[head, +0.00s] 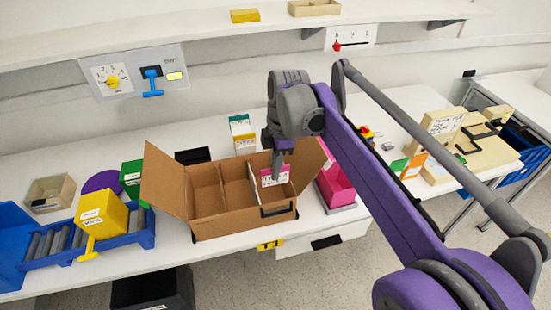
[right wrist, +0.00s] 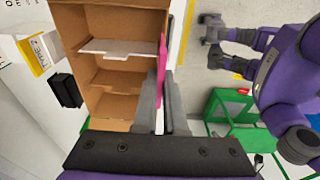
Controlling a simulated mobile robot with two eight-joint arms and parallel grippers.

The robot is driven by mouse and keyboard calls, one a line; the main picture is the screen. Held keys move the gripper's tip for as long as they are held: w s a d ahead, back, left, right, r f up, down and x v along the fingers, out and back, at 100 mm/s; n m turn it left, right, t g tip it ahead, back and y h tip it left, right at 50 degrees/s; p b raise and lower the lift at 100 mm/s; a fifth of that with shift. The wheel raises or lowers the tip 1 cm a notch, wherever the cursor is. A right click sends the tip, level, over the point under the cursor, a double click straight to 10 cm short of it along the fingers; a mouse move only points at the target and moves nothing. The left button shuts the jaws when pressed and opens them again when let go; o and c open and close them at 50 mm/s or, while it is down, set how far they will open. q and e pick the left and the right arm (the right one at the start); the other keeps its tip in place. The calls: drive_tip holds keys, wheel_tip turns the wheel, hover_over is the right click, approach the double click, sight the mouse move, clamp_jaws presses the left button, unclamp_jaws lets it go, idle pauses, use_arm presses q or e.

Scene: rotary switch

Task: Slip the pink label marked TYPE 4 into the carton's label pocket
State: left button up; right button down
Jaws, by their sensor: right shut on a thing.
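The brown carton (head: 215,222) stands open on the table in the head view, its inside split by dividers; it also shows in the right wrist view (right wrist: 105,22). A dark-edged label pocket (head: 278,209) is on its front face, at the right. My right gripper (head: 278,168) is shut on the pink label (head: 275,178), just above the pocket and apart from it. The label's print is too small to read surely. In the right wrist view the label (right wrist: 162,68) is edge-on between the fingertips. My left gripper (right wrist: 208,29) shows small there, its opening unclear.
A pink bin (head: 335,188) stands right of the carton. A yellow box (head: 100,214) on a blue roller tray (head: 65,262) and a green box (head: 131,178) are left. A wall panel (head: 135,75) has a yellow dial and blue lever. Card holders (head: 410,164) stand at right.

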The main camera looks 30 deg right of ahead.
use_arm(q)
drive_tip(key=shift+s+d+f, duration=0.1)
drive_tip(key=shift+s+f, duration=0.1)
drive_tip(key=shift+s, duration=0.15)
use_arm(e)
drive_tip(key=shift+s+a+f, duration=0.1)
drive_tip(key=shift+s, duration=0.6)
use_arm(q)
drive_tip(key=shift+w, duration=0.1)
use_arm(e)
drive_tip(key=shift+w, duration=0.1)
use_arm(q)
drive_tip(key=shift+r, duration=0.15)
drive_tip(key=f+b, duration=0.3)
drive_tip(key=shift+s+f, duration=0.25)
drive_tip(key=shift+s, duration=0.15)
use_arm(e)
wheel_tip(320, 180, down, 6)
drive_tip(key=shift+r, duration=0.1)
use_arm(q)
drive_tip(key=shift+w+r+p, duration=0.1)
drive_tip(key=shift+r+p, duration=0.4)
idle(0.7)
drive_tip(key=shift+s+f+b, duration=0.2)
drive_tip(key=shift+f+b, duration=0.85)
drive_tip(key=shift+f, duration=0.05)
use_arm(e)
drive_tip(key=shift+f, duration=1.9)
drive_tip(key=c, duration=0.9)
unclamp_jaws()
